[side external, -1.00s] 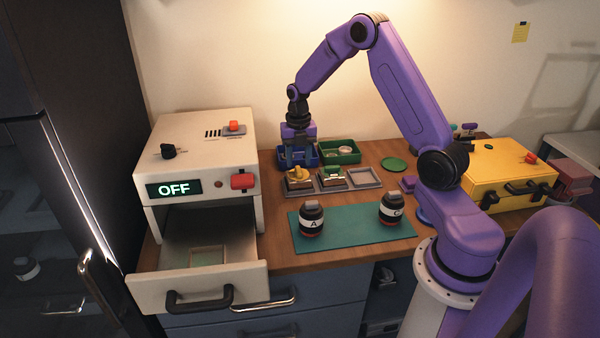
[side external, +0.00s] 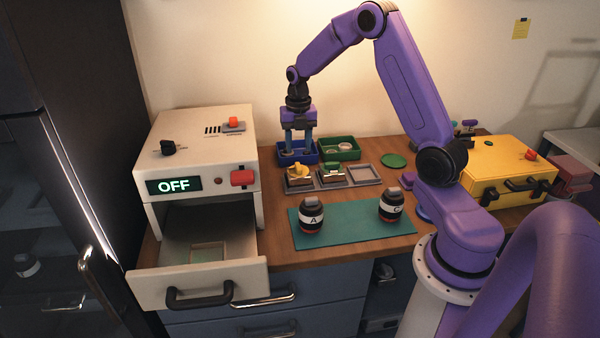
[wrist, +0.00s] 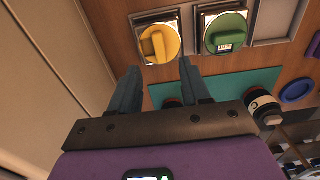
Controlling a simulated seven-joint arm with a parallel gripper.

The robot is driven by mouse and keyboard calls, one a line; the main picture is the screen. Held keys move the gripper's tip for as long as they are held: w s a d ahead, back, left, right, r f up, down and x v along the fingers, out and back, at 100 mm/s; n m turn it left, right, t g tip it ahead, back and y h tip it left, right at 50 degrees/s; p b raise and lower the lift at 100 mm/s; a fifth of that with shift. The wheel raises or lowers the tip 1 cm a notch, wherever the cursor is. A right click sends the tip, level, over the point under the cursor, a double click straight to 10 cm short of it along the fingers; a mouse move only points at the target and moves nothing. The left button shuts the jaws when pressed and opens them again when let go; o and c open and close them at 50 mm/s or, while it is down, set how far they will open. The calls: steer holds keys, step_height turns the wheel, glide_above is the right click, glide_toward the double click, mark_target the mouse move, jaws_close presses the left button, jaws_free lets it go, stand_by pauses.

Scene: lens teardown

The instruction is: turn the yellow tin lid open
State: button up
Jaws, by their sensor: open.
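The yellow tin lid (side external: 299,171) has a raised grip bar and sits on a square tin in a grey tray, left of a green-lidded tin (side external: 333,170). In the wrist view the yellow lid (wrist: 160,42) is round and lies beyond my fingertips, with the green lid (wrist: 225,33) to its right. My gripper (side external: 299,150) is open and empty, pointing down above the blue bin, behind and above the yellow lid. It also shows in the wrist view (wrist: 160,78), apart from the lid. The tin's contents are hidden.
A blue bin (side external: 284,157) and a green bin (side external: 354,154) stand behind the tins. Canisters A (side external: 312,222) and C (side external: 392,212) stand on a teal mat (side external: 350,236). A white machine (side external: 197,128) with an open drawer stands left; a yellow case (side external: 478,170) stands right.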

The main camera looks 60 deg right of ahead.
step_height(320, 180, up, 6)
steer(key=shift+f, duration=0.1)
stand_by(0.5)
steer(key=s+a+r+m, duration=0.25)
steer(key=s+a, duration=0.35)
steer(key=a, duration=0.4)
steer(key=s+a+r+m, duration=0.1)
steer(key=s+a+m, duration=0.4)
steer(key=a, duration=0.5)
steer(key=s+a+m, duration=0.1)
steer(key=s+m, duration=0.2)
steer(key=s, duration=0.7)
steer(key=s+a+f+m, duration=0.1)
steer(key=s+m, duration=0.3)
steer(key=s, duration=0.7)
steer(key=shift+s+a, duration=0.25)
steer(key=shift+a, duration=0.25)
steer(key=shift+w, duration=0.1)
steer(key=shift+c, duration=0.4)
